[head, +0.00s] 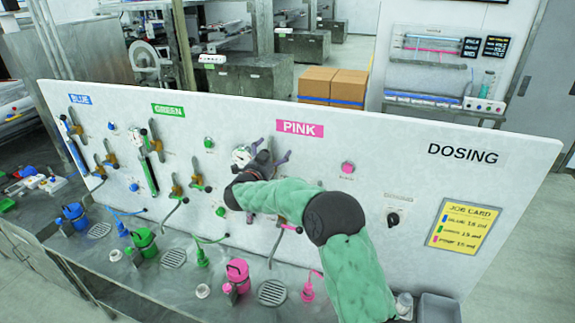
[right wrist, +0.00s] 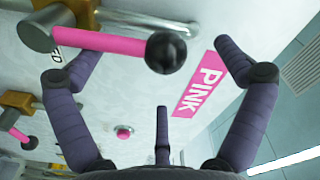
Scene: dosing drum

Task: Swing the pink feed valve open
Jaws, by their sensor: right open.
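The pink feed valve shows in the right wrist view as a pink lever (right wrist: 100,42) with a black ball knob (right wrist: 166,52), on a brass body and metal pipe at the upper left. The lever lies roughly across that view. My right gripper (right wrist: 158,62) is open, with its purple fingers spread around the knob; I see no clear contact. In the head view my right gripper (head: 268,152) is at the board under the PINK sign (head: 300,129) and, with my arm, hides most of this valve. My left gripper is not in view.
A second pink-handled valve (head: 290,227) sits lower on the board, near my forearm. A pink button (head: 347,168) is to the right. Blue and green valves occupy the board's left. The job card (head: 464,225) is far right.

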